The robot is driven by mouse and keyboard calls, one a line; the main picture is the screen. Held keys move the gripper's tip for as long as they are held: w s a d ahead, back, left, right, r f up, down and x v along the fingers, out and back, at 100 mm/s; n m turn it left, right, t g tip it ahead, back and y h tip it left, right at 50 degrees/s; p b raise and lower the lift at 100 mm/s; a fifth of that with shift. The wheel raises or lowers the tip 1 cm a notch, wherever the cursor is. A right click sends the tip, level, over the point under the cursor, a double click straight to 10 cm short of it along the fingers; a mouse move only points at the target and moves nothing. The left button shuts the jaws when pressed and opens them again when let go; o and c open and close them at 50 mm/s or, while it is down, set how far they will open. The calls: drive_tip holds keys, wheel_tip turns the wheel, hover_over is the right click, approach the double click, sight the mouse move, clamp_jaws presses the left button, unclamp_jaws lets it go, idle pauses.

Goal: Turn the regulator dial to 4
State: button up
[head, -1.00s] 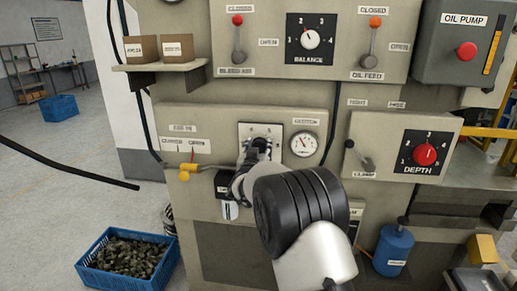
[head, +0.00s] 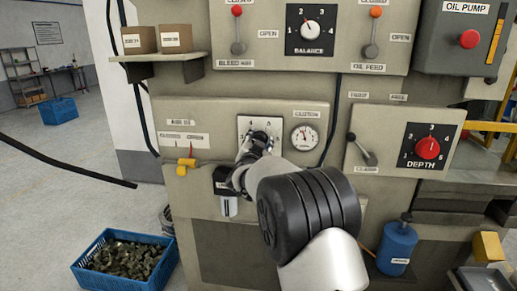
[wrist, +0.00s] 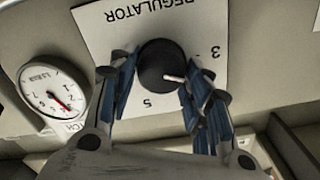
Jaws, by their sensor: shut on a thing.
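The regulator dial is a round black knob (wrist: 160,62) with a white pointer line, on a white plate (wrist: 98,22) lettered REGULATOR. In the wrist view the plate appears upside down. My gripper (wrist: 152,82) is shut on the dial, with one blue-padded finger on each side. The pointer line is aimed right and slightly down, at the right finger, between the numerals 3 and 5. The numeral 4 is hidden from the wrist view by that finger. In the head view my gripper (head: 262,140) covers most of the dial, and the plate (head: 244,122) shows behind it.
A round gauge (head: 304,137) sits just right of the plate. A yellow-handled valve (head: 186,163) is at the left and a lever (head: 361,149) at the right. The red DEPTH dial (head: 428,148) is farther right. A blue crate (head: 124,262) stands on the floor.

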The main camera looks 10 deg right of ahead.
drive_tip(key=shift+d+f+m+b, duration=0.1)
drive_tip(key=shift+f+m+b, duration=0.05)
drive_tip(key=shift+m+b, duration=2.65)
drive_tip(key=shift+m+p, duration=0.3)
drive_tip(key=shift+m, duration=0.3)
drive_tip(key=o, duration=1)
drive_tip(key=shift+o, duration=0.2)
drive_tip(key=shift+s, duration=0.15)
drive_tip(key=v, duration=1.2)
